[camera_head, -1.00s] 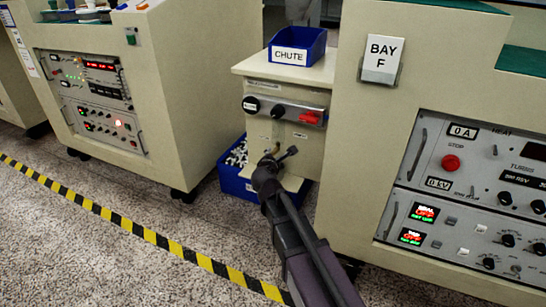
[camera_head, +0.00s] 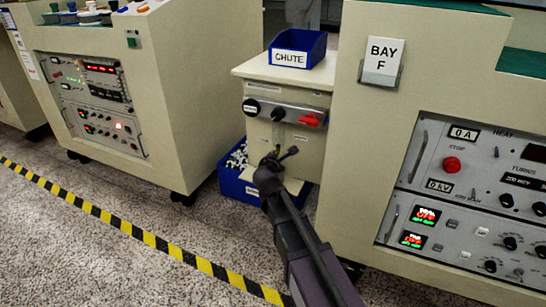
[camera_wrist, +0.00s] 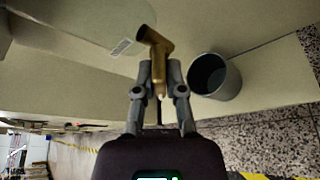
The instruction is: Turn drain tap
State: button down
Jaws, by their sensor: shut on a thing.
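The brass drain tap (camera_wrist: 156,55) shows in the wrist view, standing out from the cream cabinet face with its dark open end pointing up and left. My gripper (camera_wrist: 159,82) is shut on the tap's lower part, one finger on each side. In the head view my gripper (camera_head: 272,161) is at the lower front of the small cream cabinet (camera_head: 262,72), below its row of knobs. The tap is mostly hidden there behind my gripper.
A grey open cylinder (camera_wrist: 213,77) is close right of the tap in the wrist view. In the head view, a blue bin of white pieces (camera_head: 238,178) sits low beside the cabinet. A blue CHUTE tray (camera_head: 299,50) is on top. The Bay F console (camera_head: 350,130) stands close right.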

jog(key=shift+m, duration=0.3)
jog(key=shift+f+m+t+y+b, duration=0.1)
jog(key=shift+m+t+y+b, duration=0.6)
jog(key=shift+m+b, duration=0.7)
jog(key=shift+w+m+t+b, duration=0.1)
jog(key=shift+m+t+b, duration=0.8)
jog(key=shift+m, duration=1.2)
jog(key=c, duration=0.7)
grip_release()
jog(key=shift+s+d, duration=0.15)
jog(key=shift+s, duration=3.9)
